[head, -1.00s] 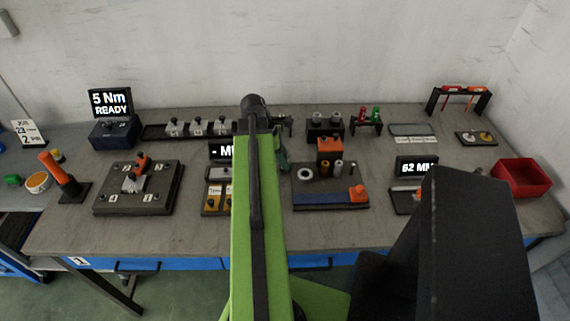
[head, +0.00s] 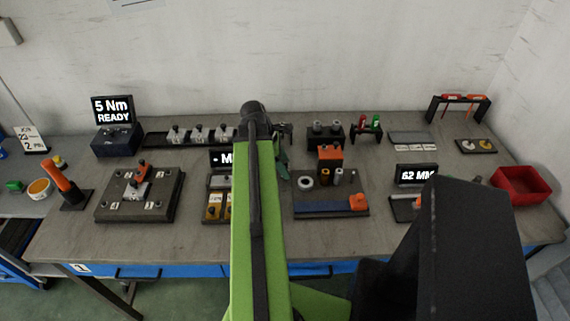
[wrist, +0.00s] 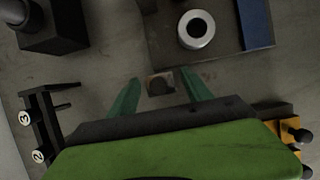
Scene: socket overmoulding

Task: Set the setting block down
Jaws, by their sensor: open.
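A small block with a brownish-grey top and dark sides (wrist: 160,84) sits between the fingertips of my gripper (wrist: 161,92) in the wrist view. I take it for the setting block. The two green fingers stand apart, with a gap on each side of the block. It appears to be at the bare grey table top, but I cannot tell whether it touches. In the head view my gripper (head: 283,158) is partly hidden behind my green arm, and the block cannot be made out there.
A fixture with a pale ring (wrist: 196,29) and blue strip lies close by. A black stand with grey cylinders (head: 325,133), a black rack with numbered tags (wrist: 42,122) and yellow parts (wrist: 285,125) surround the gripper. Bare table lies between them.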

